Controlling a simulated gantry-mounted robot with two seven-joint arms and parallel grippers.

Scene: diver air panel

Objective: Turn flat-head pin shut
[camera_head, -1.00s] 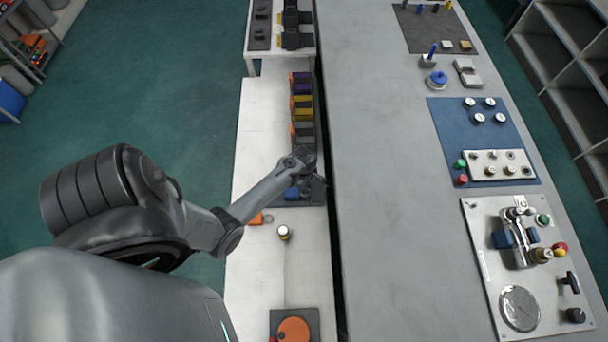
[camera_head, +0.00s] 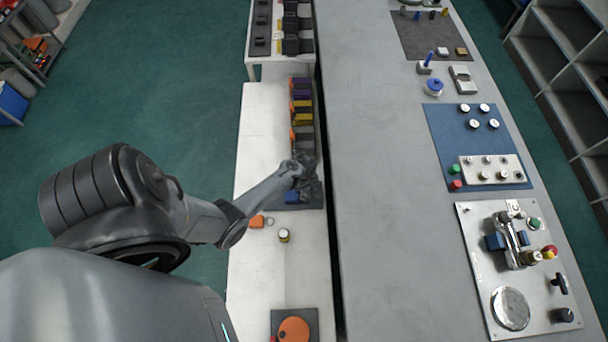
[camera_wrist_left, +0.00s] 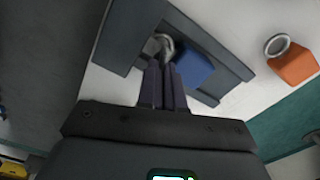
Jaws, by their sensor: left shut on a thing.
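My left gripper (camera_head: 311,188) is at the near end of the dark rack on the white bench. In the left wrist view its two dark fingers (camera_wrist_left: 163,68) are close together. They are shut on a small grey metal piece (camera_wrist_left: 156,45) with a curved part, apparently the flat-head pin; the fingers hide most of it. The piece sits within a dark frame (camera_wrist_left: 210,38), beside a blue block (camera_wrist_left: 192,66). The blue block also shows in the head view (camera_head: 291,198). My right gripper is not in view.
An orange block (camera_wrist_left: 294,67) and a metal ring (camera_wrist_left: 277,45) lie beside the frame. Several coloured modules (camera_head: 302,107) fill the rack beyond my gripper. A small white-topped knob (camera_head: 284,235) stands nearer. The long grey counter (camera_head: 375,180) to the right is mostly clear on its left side.

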